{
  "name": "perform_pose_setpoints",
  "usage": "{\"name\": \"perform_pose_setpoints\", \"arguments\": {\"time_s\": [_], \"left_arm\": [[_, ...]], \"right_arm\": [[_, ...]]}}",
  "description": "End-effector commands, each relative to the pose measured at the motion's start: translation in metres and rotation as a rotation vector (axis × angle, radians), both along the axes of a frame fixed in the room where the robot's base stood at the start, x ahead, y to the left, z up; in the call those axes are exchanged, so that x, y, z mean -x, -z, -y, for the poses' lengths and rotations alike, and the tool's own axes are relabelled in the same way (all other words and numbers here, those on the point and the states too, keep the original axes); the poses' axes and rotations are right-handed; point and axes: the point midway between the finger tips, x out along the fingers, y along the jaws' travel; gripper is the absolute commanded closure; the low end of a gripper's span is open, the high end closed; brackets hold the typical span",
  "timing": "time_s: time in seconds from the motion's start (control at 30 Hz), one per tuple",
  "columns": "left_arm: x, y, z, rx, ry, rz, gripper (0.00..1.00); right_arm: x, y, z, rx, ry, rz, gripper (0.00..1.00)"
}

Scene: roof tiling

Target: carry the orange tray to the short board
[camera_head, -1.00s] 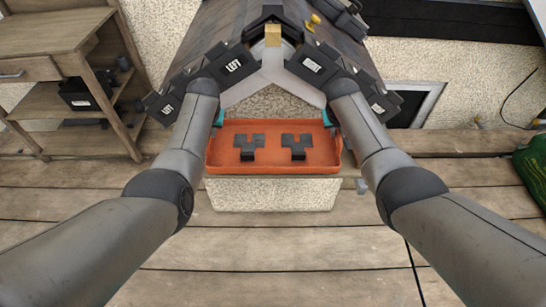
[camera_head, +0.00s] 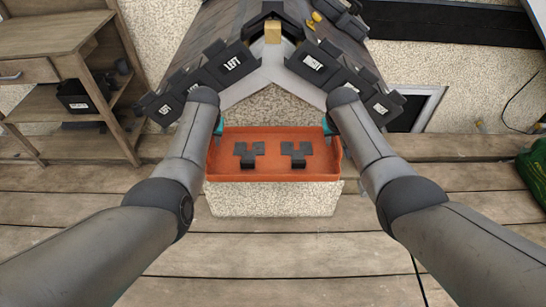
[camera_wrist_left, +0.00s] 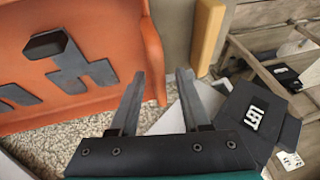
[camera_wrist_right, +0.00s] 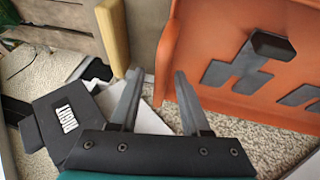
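The orange tray (camera_head: 275,182) sits on a speckled block below the roof end in the head view, with two dark T-shaped pieces lying in it. My left gripper (camera_wrist_left: 162,74) is at the tray's left side and my right gripper (camera_wrist_right: 155,74) is at its right side. Both have their fingers apart. In the left wrist view the tray's side edge (camera_wrist_left: 158,82) shows between the fingers, and in the right wrist view the opposite edge (camera_wrist_right: 163,60) does too. I cannot tell whether the fingers touch it. I cannot make out which thing is the short board.
The speckled block (camera_head: 275,202) carries the tray. Dark LEFT (camera_head: 228,64) and RIGHT (camera_head: 313,62) tiles lie on the roof slopes just above. A wooden shelf (camera_head: 65,60) stands at left and a green bag (camera_head: 535,170) at right. The plank floor (camera_head: 270,255) in front is clear.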

Motion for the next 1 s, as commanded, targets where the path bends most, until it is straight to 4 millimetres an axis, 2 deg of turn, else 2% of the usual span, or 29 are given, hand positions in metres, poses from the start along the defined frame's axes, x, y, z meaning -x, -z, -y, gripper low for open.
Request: {"name": "perform_pose_setpoints", "arguments": {"time_s": [0.27,0.47,0.63,1.0], "left_arm": [[0.000,-0.001,0.000,0.000,0.000,0.001,0.53],[0.003,-0.009,0.002,0.000,0.001,0.002,0.53],[0.010,-0.022,0.006,0.001,0.001,0.001,0.53],[0.027,-0.065,0.014,0.001,0.001,0.002,0.53]], "right_arm": [[0.000,0.000,0.000,0.000,0.000,0.000,0.53],[0.000,0.000,0.000,0.000,0.000,0.000,0.53],[0.000,0.000,0.000,0.000,0.000,0.000,0.53],[0.000,0.000,0.000,0.000,0.000,0.000,0.53]]}}
